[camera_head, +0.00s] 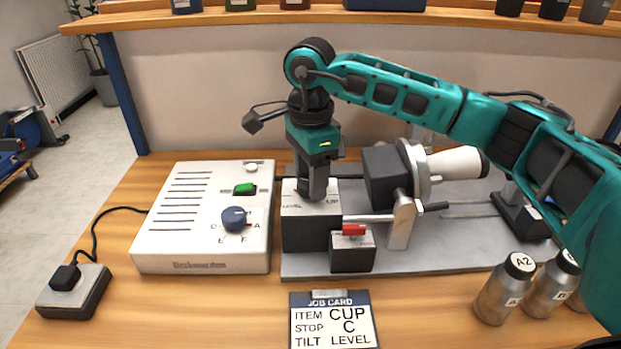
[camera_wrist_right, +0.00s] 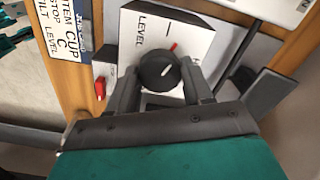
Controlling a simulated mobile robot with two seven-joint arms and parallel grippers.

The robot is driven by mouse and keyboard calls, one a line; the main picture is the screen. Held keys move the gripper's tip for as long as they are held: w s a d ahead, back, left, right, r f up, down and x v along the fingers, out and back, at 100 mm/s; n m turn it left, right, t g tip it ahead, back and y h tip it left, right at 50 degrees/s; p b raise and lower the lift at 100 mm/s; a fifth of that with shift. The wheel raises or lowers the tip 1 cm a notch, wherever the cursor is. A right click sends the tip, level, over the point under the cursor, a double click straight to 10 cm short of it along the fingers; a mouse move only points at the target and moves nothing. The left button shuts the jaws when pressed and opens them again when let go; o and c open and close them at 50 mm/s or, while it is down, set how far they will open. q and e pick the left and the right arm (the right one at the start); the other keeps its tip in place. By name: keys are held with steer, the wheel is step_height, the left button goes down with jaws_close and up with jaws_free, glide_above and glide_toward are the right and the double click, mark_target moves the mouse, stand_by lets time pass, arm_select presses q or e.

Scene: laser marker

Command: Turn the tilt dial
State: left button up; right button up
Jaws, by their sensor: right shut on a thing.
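The tilt dial is a round black knob (camera_wrist_right: 158,71) with a short white line, on a box whose white face (camera_wrist_right: 178,36) reads LEVEL. A red mark sits beside the knob. The white line slants toward the upper right in the wrist view. My right gripper (camera_wrist_right: 161,82) is shut on the knob, one finger on each side. In the head view my right gripper (camera_head: 316,195) reaches down onto the box (camera_head: 308,234) and hides the knob. A job card (camera_head: 332,326) reads ITEM CUP, STOP C, TILT LEVEL. My left gripper is not in view.
A white control unit (camera_head: 190,240) with a blue-grey dial (camera_head: 236,217) and green switch (camera_head: 245,189) stands left. A chucked white cup (camera_head: 455,163) is right. Bottles (camera_head: 503,292) stand front right.

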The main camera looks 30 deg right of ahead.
steer(key=shift+n, duration=1.2)
steer(key=shift+n+b, duration=0.35)
steer(key=shift+n, duration=0.55)
steer(key=o, duration=1)
steer(key=shift+o, duration=0.2)
step_height(320, 180, up, 13)
steer(key=p, duration=0.1)
